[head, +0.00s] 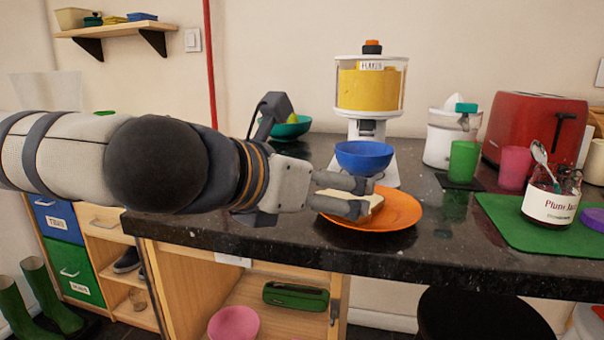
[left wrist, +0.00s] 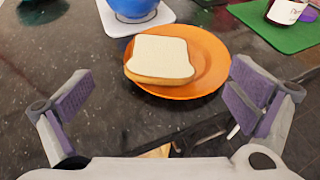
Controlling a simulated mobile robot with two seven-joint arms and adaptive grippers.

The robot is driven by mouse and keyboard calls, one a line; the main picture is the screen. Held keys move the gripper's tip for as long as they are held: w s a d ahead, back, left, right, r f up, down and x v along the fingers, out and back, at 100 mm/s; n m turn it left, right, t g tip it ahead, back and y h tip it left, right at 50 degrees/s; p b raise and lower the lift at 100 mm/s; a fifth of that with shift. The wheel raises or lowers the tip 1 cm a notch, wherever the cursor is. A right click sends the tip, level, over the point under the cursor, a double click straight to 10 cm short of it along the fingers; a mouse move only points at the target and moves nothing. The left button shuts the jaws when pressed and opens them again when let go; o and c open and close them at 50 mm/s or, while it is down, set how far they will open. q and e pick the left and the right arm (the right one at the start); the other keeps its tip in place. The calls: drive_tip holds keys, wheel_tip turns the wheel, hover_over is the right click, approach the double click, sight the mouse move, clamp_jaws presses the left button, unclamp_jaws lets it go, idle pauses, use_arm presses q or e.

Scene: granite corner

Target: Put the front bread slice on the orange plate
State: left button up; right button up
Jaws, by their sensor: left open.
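One pale bread slice with a brown crust (left wrist: 160,56) lies on the left part of the orange plate (left wrist: 212,62) in the left wrist view. Its left end reaches to the plate's rim or slightly over it. In the head view the bread slice (head: 372,201) shows on the orange plate (head: 402,208), partly hidden by my fingers. My left gripper (head: 366,198) is open, its fingers pointing at the plate. In the left wrist view its fingers (left wrist: 166,98) stand wide apart, with nothing between them and the bread beyond. No other slice shows. My right gripper is out of view.
A blue bowl (head: 364,156) stands just behind the plate, before the cereal dispenser (head: 370,95). A green mat (head: 510,222) with a jam jar (head: 551,200) lies to the right. The counter's front edge is close to the plate.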

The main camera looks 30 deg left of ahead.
use_arm(q)
drive_tip(key=b+v, duration=0.5)
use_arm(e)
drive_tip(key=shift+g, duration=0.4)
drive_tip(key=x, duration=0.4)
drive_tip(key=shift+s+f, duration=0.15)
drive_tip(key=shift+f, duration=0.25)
use_arm(q)
drive_tip(key=shift+r, duration=0.1)
